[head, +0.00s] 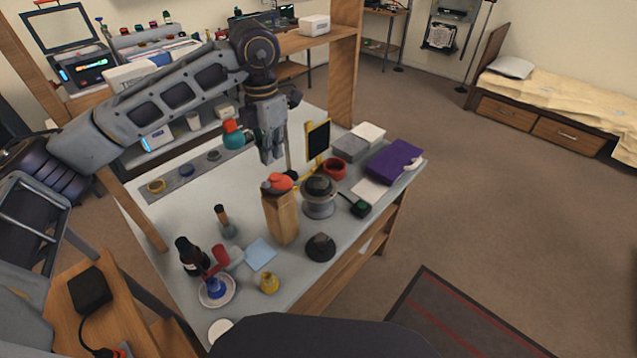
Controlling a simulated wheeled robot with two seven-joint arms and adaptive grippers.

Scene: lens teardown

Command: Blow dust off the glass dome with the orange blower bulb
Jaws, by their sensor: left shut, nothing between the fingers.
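The orange blower bulb (277,184) lies on top of an upright wooden block (281,218) near the middle of the table, with a dark tip towards the right. What looks like the glass dome (319,186) is dark and rounded and sits on a silvery round base just right of the block. Dust on it is too small to make out. My left gripper (271,158) points down, shut and empty, above and behind the bulb in the picture and apart from it. My right gripper is not in view.
A red ring-shaped cup (334,169), a yellow-framed black panel (318,140) and a purple box (394,162) stand behind and right of the dome. A black dome-shaped thing (320,247) sits in front. A dark bottle (191,256) stands at the left.

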